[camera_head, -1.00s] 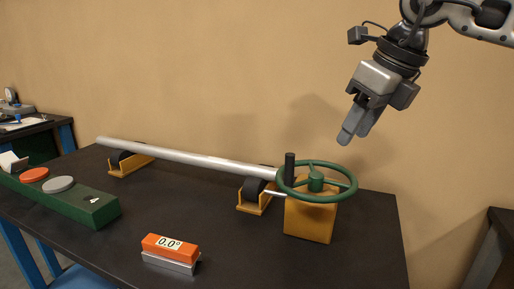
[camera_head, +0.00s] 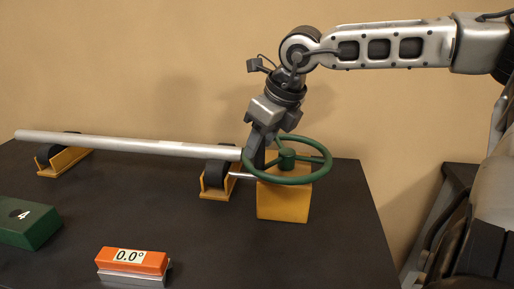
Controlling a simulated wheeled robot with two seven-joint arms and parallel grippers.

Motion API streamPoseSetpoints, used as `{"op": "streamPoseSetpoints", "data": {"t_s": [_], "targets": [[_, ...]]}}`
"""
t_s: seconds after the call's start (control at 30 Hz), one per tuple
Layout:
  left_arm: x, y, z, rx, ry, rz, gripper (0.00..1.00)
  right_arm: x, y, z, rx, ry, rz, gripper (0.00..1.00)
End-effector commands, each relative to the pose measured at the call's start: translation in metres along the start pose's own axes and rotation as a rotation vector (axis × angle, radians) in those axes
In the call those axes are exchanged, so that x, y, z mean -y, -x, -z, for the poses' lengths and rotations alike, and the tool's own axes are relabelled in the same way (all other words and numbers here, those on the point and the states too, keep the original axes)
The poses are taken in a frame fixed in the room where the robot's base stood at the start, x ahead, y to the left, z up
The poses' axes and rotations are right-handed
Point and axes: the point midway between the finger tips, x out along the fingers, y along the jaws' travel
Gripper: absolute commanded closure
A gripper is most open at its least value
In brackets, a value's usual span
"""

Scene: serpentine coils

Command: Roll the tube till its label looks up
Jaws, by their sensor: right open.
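A long silver tube (camera_head: 110,142) lies across two roller stands, the left one (camera_head: 62,160) and the right one (camera_head: 216,180). A paler patch shows along its top right of the middle; I cannot read it as a label. A green handwheel (camera_head: 318,174) sits on a yellow block (camera_head: 283,203) at the tube's right end. My right gripper (camera_head: 255,155) is open and points down at the wheel's left rim. Its fingers are at the wheel's dark upright handle, which they mostly hide; contact cannot be told. My left gripper is out of view.
An orange box (camera_head: 132,262) reading 0.0° stands at the table's front. A green block (camera_head: 25,226) marked 4 is at the left edge. The dark tabletop (camera_head: 190,235) between them and the stands is clear. A beige wall stands behind.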

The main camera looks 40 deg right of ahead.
Motion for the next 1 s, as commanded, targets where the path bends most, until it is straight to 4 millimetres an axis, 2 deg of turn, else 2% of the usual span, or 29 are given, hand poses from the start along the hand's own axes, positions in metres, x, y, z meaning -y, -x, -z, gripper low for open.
{"op": "streamPoseSetpoints", "data": {"t_s": [0.03,0.2,0.57,0.6,0.73,1.0], "targets": [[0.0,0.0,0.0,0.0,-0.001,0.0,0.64,0.0,-0.008,0.001,-0.006,0.0,0.0,0.58],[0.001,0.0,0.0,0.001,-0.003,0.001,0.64,0.0,-0.024,0.0,-0.002,-0.001,0.001,0.58],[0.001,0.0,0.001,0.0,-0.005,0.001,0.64,0.0,-0.029,-0.001,0.002,-0.001,0.001,0.58],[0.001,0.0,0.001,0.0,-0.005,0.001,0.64,0.0,-0.029,-0.001,0.001,-0.001,0.001,0.63],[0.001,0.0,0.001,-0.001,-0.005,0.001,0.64,0.0,-0.028,0.0,0.001,-0.001,0.001,0.99],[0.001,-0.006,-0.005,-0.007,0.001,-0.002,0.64,0.002,-0.033,-0.001,0.0,-0.021,0.012,1.0]]}}
